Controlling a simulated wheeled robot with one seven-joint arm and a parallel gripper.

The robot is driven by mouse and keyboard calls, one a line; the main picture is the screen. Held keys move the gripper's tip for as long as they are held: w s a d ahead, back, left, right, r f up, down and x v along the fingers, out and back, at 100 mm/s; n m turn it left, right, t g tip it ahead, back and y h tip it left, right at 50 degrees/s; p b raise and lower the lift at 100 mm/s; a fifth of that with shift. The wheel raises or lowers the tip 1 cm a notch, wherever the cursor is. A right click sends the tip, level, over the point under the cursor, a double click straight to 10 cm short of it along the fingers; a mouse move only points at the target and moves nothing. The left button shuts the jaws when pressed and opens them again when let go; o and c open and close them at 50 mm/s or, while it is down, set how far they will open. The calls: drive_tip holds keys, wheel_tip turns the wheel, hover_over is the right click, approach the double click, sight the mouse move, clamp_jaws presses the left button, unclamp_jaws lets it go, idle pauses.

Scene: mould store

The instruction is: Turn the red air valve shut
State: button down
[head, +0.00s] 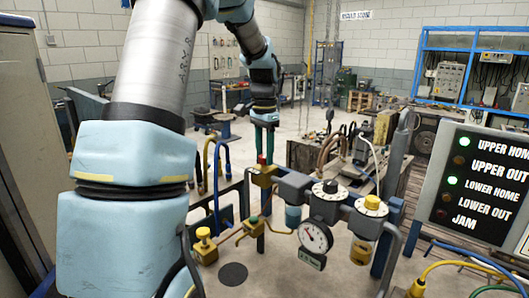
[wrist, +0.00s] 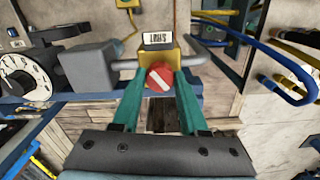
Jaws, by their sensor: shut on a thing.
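The red air valve (wrist: 160,76) is a round red knob with a white diagonal stripe, seen in the wrist view on a yellow block (wrist: 158,50) in a grey pipe line. A small label plate with dark lettering (wrist: 158,38) sits just beyond it. My gripper (wrist: 158,82) has its two green fingers closed on either side of the knob, touching its edges. In the head view my gripper (head: 264,155) points down onto the valve, and the fingers hide most of the knob.
A pressure gauge (head: 315,237), a black-and-white dial (head: 326,192) and a yellow knob (head: 372,202) stand right of the valve. Blue hoses (head: 217,180) curve close on the left. A status panel (head: 478,182) shows green lamps at UPPER HOME and LOWER HOME.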

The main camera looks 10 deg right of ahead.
drive_tip(key=m, duration=0.3)
drive_tip(key=shift+r+m+p, duration=0.1)
drive_tip(key=shift+m+p, duration=0.2)
drive_tip(key=shift+p, duration=0.05)
drive_tip(key=shift+m+p, duration=0.4)
drive_tip(key=shift+m, duration=1.4)
drive_tip(key=shift+c, duration=2.2)
unclamp_jaws()
wheel_tip(320, 180, up, 11)
drive_tip(key=b, duration=0.3)
drive_tip(key=shift+f, duration=0.2)
